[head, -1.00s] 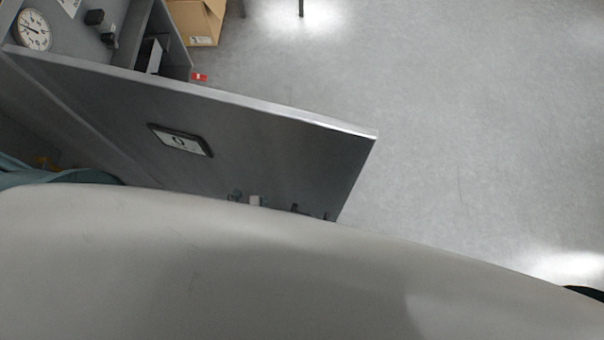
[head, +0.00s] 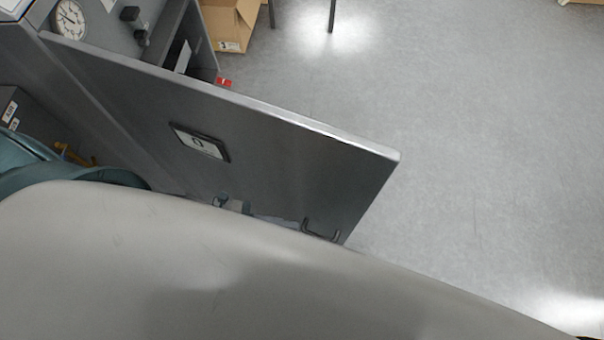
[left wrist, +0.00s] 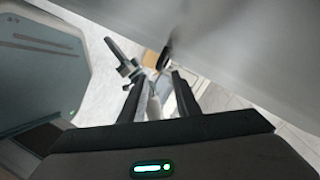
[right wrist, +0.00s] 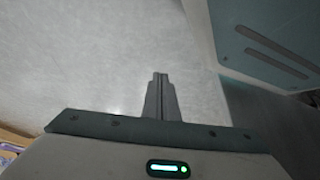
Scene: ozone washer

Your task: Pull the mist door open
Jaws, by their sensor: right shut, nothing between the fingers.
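The mist door looks like a large dark grey panel (head: 270,140) with a framed label (head: 200,143), standing swung out from a grey cabinet in the head view. A dark bar handle (head: 322,231) shows near its lower outer corner, partly hidden by my white body. A grey panel (left wrist: 245,40), seemingly the door, fills the upper right of the left wrist view. My left gripper (left wrist: 155,85) has its fingers apart beside this panel; a dark piece (left wrist: 165,58) sticks out beyond the tips. My right gripper (right wrist: 160,78) is shut and empty over the floor.
A gauge (head: 70,19) sits on the cabinet at upper left. A cardboard box (head: 230,25) stands on the floor behind the door. The floor right of the door is clear.

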